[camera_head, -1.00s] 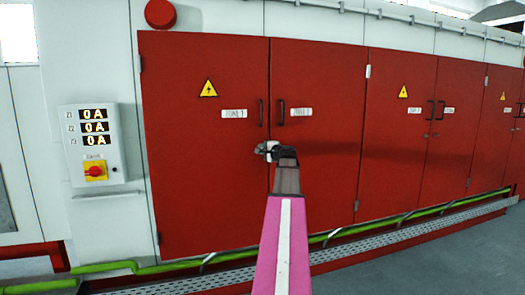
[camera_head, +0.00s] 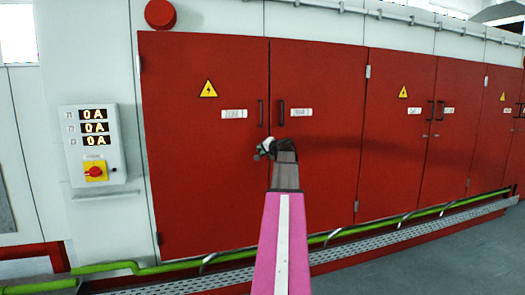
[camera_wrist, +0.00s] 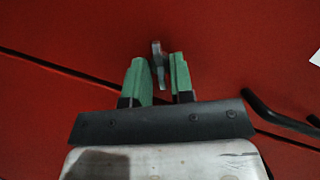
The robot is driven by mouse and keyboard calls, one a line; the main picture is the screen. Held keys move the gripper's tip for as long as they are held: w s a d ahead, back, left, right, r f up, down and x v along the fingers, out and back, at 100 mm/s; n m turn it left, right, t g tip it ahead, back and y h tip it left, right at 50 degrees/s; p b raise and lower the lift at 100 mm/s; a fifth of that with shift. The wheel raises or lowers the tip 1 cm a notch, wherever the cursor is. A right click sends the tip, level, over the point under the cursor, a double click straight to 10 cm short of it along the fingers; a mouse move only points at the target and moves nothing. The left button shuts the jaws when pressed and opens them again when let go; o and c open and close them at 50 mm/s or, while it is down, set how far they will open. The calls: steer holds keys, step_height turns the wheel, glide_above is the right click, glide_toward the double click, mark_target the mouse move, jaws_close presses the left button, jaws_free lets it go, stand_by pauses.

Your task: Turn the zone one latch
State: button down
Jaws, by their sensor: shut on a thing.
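The zone one latch is a small grey metal piece (camera_wrist: 158,62) on the red door face, seen in the wrist view between my gripper's green fingers. My gripper (camera_wrist: 160,82) is shut on its lower end; its upper end sticks out past the fingertips. In the head view my gripper (camera_head: 264,149) is at the red double doors, near the seam and below the black handles; the latch itself is hidden there. The left zone one door (camera_head: 200,165) and right door (camera_head: 315,180) look closed.
Two black handles, left (camera_head: 261,113) and right (camera_head: 281,113), are just above my gripper. One black handle (camera_wrist: 280,115) is close beside it in the wrist view. A grey panel (camera_head: 95,145) with a red-yellow switch is at left. Green pipe (camera_head: 350,233) runs along the base.

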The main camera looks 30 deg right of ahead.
steer(key=n+g+h, duration=0.1)
steer(key=n, duration=0.2)
steer(key=n+h, duration=0.2)
steer(key=n+g+h, duration=0.1)
steer(key=n+h, duration=0.1)
steer(key=n, duration=0.1)
steer(key=shift+a+r+n+g, duration=0.1)
steer(key=shift+a+n+g, duration=0.2)
steer(key=shift+a, duration=0.05)
stand_by(0.5)
steer(key=c, duration=1.3)
jaws_free()
steer(key=shift+o, duration=0.2)
steer(key=v, duration=1)
steer(key=shift+s, duration=0.35)
